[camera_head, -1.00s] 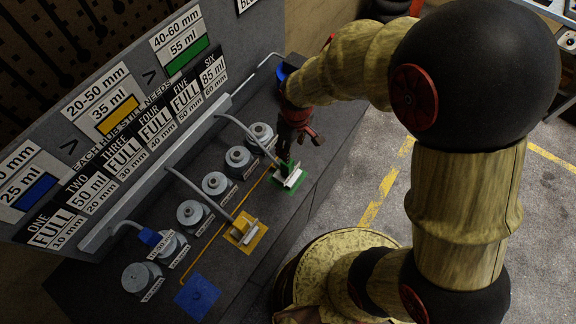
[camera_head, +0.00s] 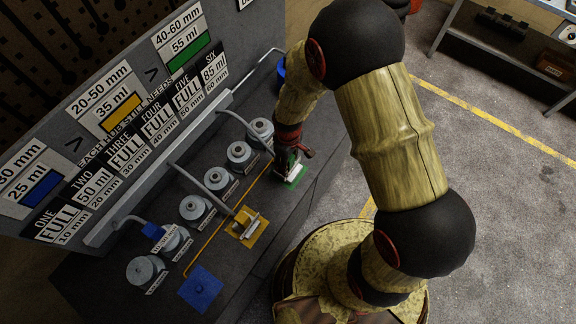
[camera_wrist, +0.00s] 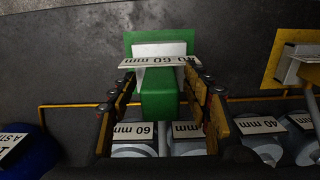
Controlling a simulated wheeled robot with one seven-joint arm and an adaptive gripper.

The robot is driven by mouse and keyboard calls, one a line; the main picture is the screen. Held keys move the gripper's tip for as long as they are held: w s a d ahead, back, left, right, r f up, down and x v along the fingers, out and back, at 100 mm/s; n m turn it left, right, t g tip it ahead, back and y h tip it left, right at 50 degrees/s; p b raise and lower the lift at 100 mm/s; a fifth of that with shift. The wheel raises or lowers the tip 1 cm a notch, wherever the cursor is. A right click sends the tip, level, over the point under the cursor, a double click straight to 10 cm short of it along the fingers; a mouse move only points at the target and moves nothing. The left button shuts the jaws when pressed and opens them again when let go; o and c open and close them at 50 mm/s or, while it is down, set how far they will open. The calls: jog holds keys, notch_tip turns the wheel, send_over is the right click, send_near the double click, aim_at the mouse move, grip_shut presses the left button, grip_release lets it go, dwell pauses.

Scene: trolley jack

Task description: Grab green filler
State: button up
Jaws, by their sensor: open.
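The green filler (camera_wrist: 158,95) is a green block with a white part behind it and a "40-60 mm" label, standing on a green pad (camera_wrist: 145,38). In the wrist view my gripper (camera_wrist: 160,82) is open, with one finger on each side of the green block. A gap shows on both sides, though contact lower down cannot be judged. In the head view my gripper (camera_head: 290,152) is over the green pad (camera_head: 295,176) and hides most of the filler.
A yellow filler (camera_head: 245,223) stands on a yellow pad to the left. A blue filler (camera_head: 153,232) sits at a hub near an empty blue pad (camera_head: 201,289). Several grey hubs (camera_head: 217,179) with pipes line the bench beside the gripper. A sloped sign board (camera_head: 60,130) stands behind.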

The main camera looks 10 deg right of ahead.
jog(key=shift+f, duration=0.5)
jog(key=shift+c, duration=0.8)
grip_shut()
jog(key=shift+w+r, duration=0.1)
